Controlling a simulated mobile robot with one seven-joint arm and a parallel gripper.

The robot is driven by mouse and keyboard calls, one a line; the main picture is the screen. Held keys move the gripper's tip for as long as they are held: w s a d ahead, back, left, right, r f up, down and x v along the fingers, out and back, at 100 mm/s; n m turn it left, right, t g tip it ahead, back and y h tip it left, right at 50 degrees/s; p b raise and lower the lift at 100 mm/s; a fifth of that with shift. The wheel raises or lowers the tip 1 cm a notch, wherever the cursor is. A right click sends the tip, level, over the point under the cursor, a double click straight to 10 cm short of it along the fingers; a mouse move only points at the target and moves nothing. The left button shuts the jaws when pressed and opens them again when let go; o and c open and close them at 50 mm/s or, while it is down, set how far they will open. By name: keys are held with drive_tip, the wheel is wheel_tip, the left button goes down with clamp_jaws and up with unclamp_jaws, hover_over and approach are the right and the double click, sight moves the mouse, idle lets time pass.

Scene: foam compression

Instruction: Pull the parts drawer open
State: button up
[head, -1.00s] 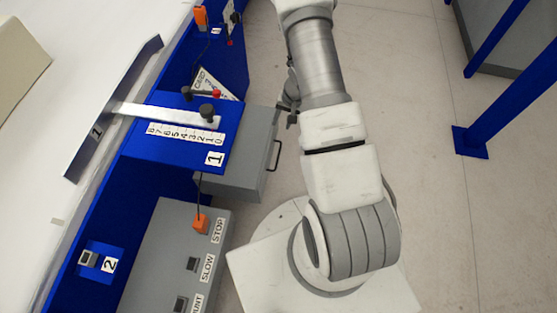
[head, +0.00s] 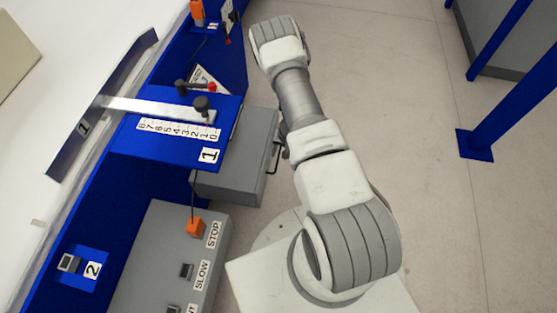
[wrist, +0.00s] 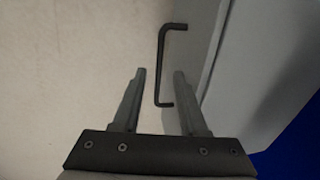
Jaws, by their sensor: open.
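The parts drawer (head: 236,165) is a grey box under the blue bench in the head view, and its grey front (wrist: 222,70) fills the right side of the wrist view. Its dark bar handle (head: 275,160) stands out from the front; in the wrist view the handle (wrist: 161,62) runs up and down just ahead of the fingers. My gripper (wrist: 158,75) is open in the wrist view, with the handle's lower end between the fingertips. I cannot tell whether either finger touches it. In the head view the gripper is mostly hidden behind my arm.
The blue fixture (head: 178,130) with a number scale and black knobs sits above the drawer. A blue post (head: 510,95) rises at the right. The floor (head: 400,110) is clear between.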

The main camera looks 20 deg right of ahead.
sight(277, 161)
drive_tip(key=shift+w+a+f+b, duration=0.1)
drive_tip(key=shift+a+f+b, duration=0.1)
drive_tip(key=shift+f, duration=0.75)
drive_tip(key=shift+w+a+f+b, duration=0.1)
drive_tip(key=shift+f+b, duration=0.1)
drive_tip(key=shift+f, duration=0.7)
clamp_jaws()
